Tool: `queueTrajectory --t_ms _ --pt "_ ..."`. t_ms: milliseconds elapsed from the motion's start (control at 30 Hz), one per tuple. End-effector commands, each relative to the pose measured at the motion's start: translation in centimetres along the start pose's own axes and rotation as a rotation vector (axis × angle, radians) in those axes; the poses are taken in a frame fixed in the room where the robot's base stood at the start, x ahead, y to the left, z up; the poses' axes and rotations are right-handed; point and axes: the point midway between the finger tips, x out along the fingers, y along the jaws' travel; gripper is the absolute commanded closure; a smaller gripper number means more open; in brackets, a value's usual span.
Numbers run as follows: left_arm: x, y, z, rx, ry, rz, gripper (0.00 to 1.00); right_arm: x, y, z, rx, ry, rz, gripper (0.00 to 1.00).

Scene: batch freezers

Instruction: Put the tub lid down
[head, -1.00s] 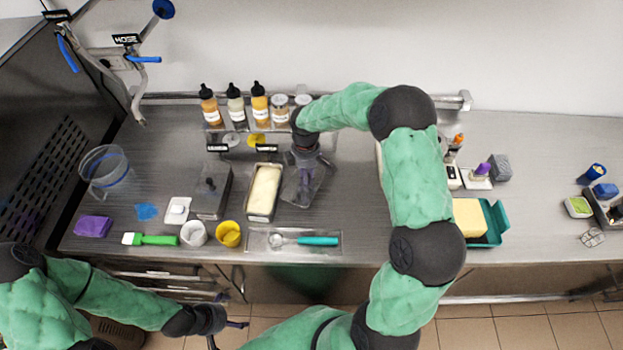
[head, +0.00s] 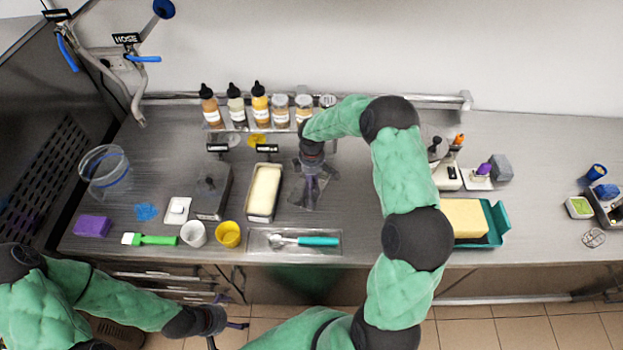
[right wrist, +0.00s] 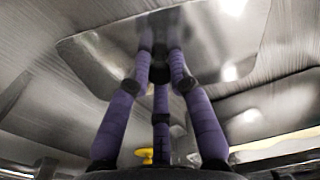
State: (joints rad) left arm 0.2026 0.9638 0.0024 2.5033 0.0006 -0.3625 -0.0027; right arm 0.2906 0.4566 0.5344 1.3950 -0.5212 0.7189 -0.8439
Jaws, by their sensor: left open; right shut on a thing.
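A clear tub lid (head: 298,198) is under my right gripper (head: 312,188), to the right of the open tub (head: 264,218) of pale ice cream in the head view. My right gripper points down and is shut on the lid's middle. In the right wrist view the purple fingers (right wrist: 160,55) meet at the see-through lid (right wrist: 100,62). I cannot tell whether the lid touches the counter. My left gripper (head: 238,334) is open and empty, in front of the counter's front edge.
A second tub with a dark lid (head: 220,182) stands left of the open tub. Bottles and jars (head: 259,105) line the back shelf. A scoop tray (head: 262,240) lies in front. The counter (head: 350,200) right of the lid is bare.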

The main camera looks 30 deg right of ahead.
Motion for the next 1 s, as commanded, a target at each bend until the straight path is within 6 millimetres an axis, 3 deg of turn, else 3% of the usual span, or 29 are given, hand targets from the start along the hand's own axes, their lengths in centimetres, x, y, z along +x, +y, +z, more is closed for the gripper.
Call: queueTrajectory --t_ms 67,100,167,200,633,767,1000 --pt "0.2 -0.1 0.0 0.0 0.0 0.0 0.0 0.3 0.0 0.0 0.0 0.0 0.0 1.0" --pt "0.3 -0.1 0.0 0.0 0.0 0.0 0.0 0.4 0.0 0.0 0.0 0.0 -0.001 0.76" --pt "0.2 -0.1 0.0 0.0 0.0 0.0 0.0 0.3 0.0 0.0 0.0 0.0 -0.001 0.59" --pt "0.2 -0.1 0.0 0.0 0.0 0.0 0.0 0.3 0.0 0.0 0.0 0.0 -0.001 0.55" --pt "-0.1 0.0 0.0 0.0 0.0 0.0 0.0 -0.5 0.0 0.0 0.0 0.0 0.001 0.55" --pt "-0.2 0.1 0.0 0.0 0.0 0.0 0.0 -2.3 0.1 0.0 -0.002 0.001 0.003 0.55" --pt "-0.5 0.2 0.0 0.0 0.0 0.0 0.0 -7.2 0.1 0.0 -0.001 0.001 0.003 0.55"
